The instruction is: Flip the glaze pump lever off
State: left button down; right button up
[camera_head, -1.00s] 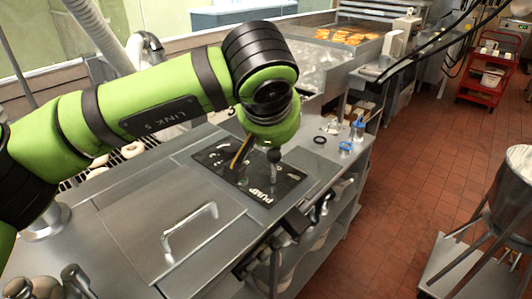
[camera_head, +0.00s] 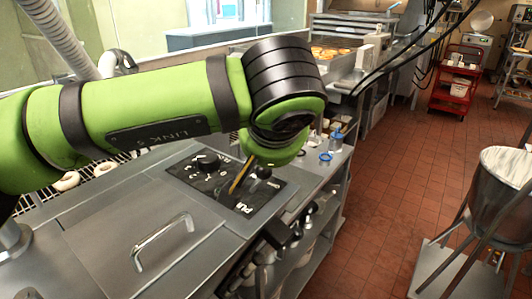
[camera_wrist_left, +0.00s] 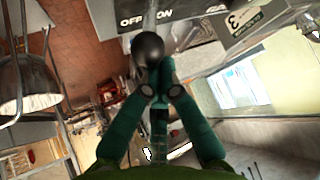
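The pump panel (camera_head: 195,186) is a black plate on the steel counter, with part of the word PUMP readable. The lever's round black knob (camera_head: 263,172) stands over it, just below my green left wrist. In the left wrist view the knob (camera_wrist_left: 148,46) is at the fingertips of my left gripper (camera_wrist_left: 158,72), beside the OFF and ON labels. The teal fingers are drawn together, and the knob is not between them. I cannot tell whether they touch it. In the head view my wrist hides most of this gripper. My right gripper is not in view.
A steel lid with a handle (camera_head: 160,240) lies in front of the panel. A black dial (camera_head: 207,162) sits on the panel's far left. Blue-capped jars (camera_head: 325,158) stand behind it at the right. A metal cone on a stand (camera_head: 495,195) is on the floor right.

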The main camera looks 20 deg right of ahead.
pick_arm(q)
jog(key=shift+r, duration=0.2)
jog(key=shift+r+p, duration=0.65)
jog(key=shift+r, duration=0.1)
